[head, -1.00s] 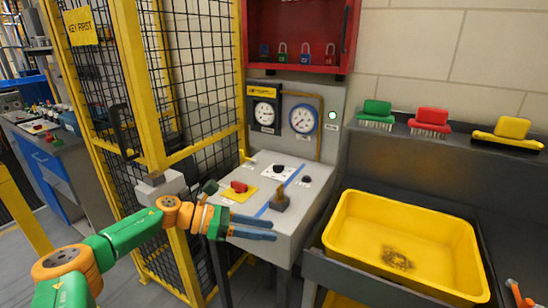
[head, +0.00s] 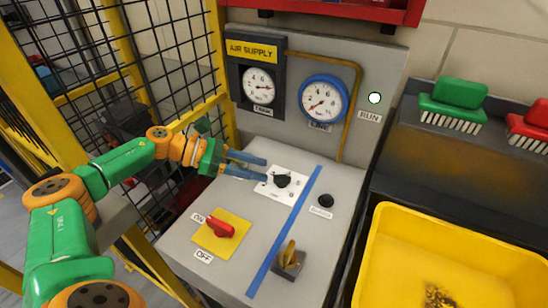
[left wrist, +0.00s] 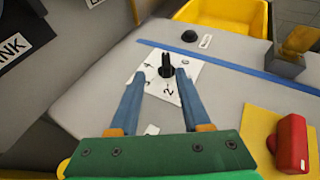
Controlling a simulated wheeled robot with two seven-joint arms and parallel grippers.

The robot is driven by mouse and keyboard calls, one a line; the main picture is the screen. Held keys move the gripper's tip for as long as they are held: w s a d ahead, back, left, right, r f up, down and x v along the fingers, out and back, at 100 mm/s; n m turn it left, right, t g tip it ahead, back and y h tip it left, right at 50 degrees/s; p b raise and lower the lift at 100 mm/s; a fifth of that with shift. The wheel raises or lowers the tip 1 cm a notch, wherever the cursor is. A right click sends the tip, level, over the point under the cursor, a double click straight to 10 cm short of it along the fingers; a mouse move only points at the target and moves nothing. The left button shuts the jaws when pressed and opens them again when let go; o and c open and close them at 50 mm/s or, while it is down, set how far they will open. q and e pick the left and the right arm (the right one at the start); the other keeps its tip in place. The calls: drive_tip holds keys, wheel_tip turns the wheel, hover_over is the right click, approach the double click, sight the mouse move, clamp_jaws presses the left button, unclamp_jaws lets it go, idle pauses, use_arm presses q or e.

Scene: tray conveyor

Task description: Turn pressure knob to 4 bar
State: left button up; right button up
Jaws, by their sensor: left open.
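The black pressure knob (head: 282,181) sits on a white dial plate (head: 293,192) on the grey panel. In the left wrist view the knob (left wrist: 166,66) lies just beyond and between my fingertips, and numbers including 2 and 4 show on the plate. My left gripper (head: 266,169) is open, its blue fingers (left wrist: 156,82) reaching toward the knob from the left. I cannot tell if a finger touches it. The blue-rimmed gauge (head: 323,100) stands on the back panel, its needle pointing to the lower left. A second, dark-framed gauge (head: 259,86) is beside it under the AIR SUPPLY sign. My right gripper is not seen.
A red ON/OFF switch (head: 219,227) on a yellow plate, a brass-coloured lever (head: 288,256) and a small black button (head: 325,201) are on the panel. A blue stripe (head: 283,236) crosses it. A yellow wire-mesh fence is at left, a yellow tub (head: 387,261) at right.

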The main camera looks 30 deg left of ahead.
sight(278, 175)
use_arm(q)
drive_tip(key=d, duration=0.2)
drive_tip(key=d+p, duration=0.1)
drive_tip(key=d, duration=0.1)
drive_tip(key=shift+w, duration=0.2)
drive_tip(key=shift+w+d+f+p, duration=0.35)
drive_tip(key=shift+w+f, duration=0.25)
drive_tip(key=shift+w+a+f, duration=0.2)
drive_tip(key=shift+f, duration=0.05)
drive_tip(key=shift+s+d+r, duration=0.1)
drive_tip(key=shift+s, duration=0.05)
clamp_jaws()
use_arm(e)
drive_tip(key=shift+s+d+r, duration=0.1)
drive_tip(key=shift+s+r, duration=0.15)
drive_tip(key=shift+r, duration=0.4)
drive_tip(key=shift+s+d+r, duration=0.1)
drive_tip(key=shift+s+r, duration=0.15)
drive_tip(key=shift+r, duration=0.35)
